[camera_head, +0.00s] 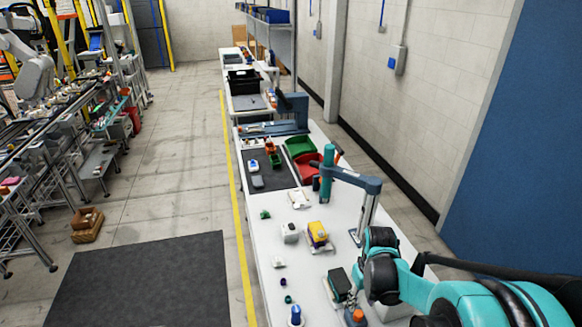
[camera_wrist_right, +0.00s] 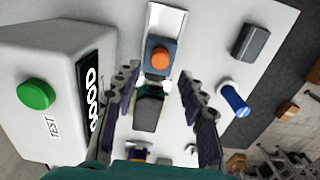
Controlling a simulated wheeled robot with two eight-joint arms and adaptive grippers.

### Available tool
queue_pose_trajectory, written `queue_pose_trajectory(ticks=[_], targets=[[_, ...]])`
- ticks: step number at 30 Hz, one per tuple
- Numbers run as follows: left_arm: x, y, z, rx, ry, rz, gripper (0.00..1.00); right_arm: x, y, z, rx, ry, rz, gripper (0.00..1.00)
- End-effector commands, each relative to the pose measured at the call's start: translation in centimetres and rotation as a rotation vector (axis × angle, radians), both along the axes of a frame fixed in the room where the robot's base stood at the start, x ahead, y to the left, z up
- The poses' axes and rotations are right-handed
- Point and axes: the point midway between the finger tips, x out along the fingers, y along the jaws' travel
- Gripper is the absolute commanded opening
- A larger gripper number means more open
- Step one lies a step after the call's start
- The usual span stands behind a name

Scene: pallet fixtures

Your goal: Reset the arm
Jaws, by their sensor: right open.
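My right arm (camera_head: 440,290) is teal and black and comes in from the lower right of the head view, over the white table (camera_head: 265,240). My right gripper (camera_wrist_right: 159,75) shows in the wrist view with its two dark ridged fingers spread apart and nothing held between them. An orange round button (camera_wrist_right: 159,58) on a narrow light fixture lies beyond the fingertips. A dark block (camera_wrist_right: 148,112) shows below, between the fingers. My left gripper is in neither view.
A white box with a green button (camera_wrist_right: 35,95) stands close to the left finger. A blue knob (camera_wrist_right: 235,98) and a dark grey block (camera_wrist_right: 250,42) are at right. A teal-topped stand (camera_head: 327,172) rises from the table. Green (camera_head: 300,146) and red bins sit farther back.

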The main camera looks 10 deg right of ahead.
Motion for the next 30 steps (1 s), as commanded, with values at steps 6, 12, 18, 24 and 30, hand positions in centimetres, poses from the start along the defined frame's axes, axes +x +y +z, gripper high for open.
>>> queue_pose_trajectory(ticks=[6, 12, 18, 24, 30], targets=[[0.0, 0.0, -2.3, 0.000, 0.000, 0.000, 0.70, -0.9, 1.8, 0.6, -0.018, -0.080, -0.006, 0.41], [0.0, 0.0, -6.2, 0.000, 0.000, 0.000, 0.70, -3.2, 5.2, 1.3, -0.033, -0.255, -0.027, 0.41], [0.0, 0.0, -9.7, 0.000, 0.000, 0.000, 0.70, -6.1, 8.3, 0.6, -0.020, -0.437, -0.049, 0.41], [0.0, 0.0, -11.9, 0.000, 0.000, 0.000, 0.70, -8.1, 10.2, -0.5, 0.009, -0.570, -0.067, 0.41], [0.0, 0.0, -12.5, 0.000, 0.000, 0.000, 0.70, -8.7, 10.8, -0.7, 0.024, -0.619, -0.076, 0.41]])
